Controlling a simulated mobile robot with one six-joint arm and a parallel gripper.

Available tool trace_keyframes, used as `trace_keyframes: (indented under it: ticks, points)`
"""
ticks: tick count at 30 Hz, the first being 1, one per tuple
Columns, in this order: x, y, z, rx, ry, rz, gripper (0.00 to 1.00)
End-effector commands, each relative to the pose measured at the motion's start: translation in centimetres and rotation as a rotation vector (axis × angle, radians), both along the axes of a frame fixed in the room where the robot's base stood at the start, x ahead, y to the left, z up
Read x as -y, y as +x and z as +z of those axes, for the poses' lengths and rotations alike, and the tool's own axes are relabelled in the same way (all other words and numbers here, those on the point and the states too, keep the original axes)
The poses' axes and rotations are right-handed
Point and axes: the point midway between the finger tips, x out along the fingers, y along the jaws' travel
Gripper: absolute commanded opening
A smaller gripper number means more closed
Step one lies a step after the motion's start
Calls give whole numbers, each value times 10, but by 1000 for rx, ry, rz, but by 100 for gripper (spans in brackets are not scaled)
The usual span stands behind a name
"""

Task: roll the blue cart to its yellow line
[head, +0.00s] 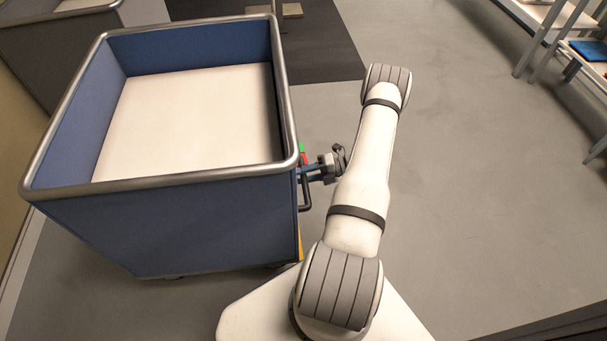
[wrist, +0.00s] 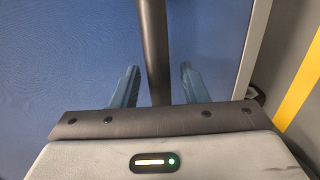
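The blue cart (head: 170,235) stands at the left in the head view, with a metal rim and an empty white inside. Its dark upright handle bar (head: 306,192) is on its right side. My gripper (head: 305,172) is at that handle. In the wrist view the handle bar (wrist: 155,45) runs between the two blue fingers of my gripper (wrist: 159,85), with a gap on each side, against the blue cart wall (wrist: 70,55). A yellow line (wrist: 302,85) lies on the floor at the right of the wrist view; a yellow bit (head: 300,242) shows beside the cart's lower right corner.
A grey bin (head: 40,55) stands behind the cart at the upper left. A dark mat (head: 320,40) lies beyond it. The grey floor (head: 460,180) to the right of my arm is clear.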

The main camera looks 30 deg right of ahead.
Motion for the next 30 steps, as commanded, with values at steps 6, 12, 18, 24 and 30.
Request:
trace_keyframes:
  ticks: [6, 12, 18, 24, 30]
  points:
    - [31, -13, 9, 1, -1, -6, 40]
    - [58, -25, 14, 1, -2, -4, 40]
    - [67, -30, 15, 1, -1, -1, 40]
    - [67, -30, 15, 0, -1, -1, 40]
    - [67, -30, 15, 1, -1, -1, 40]
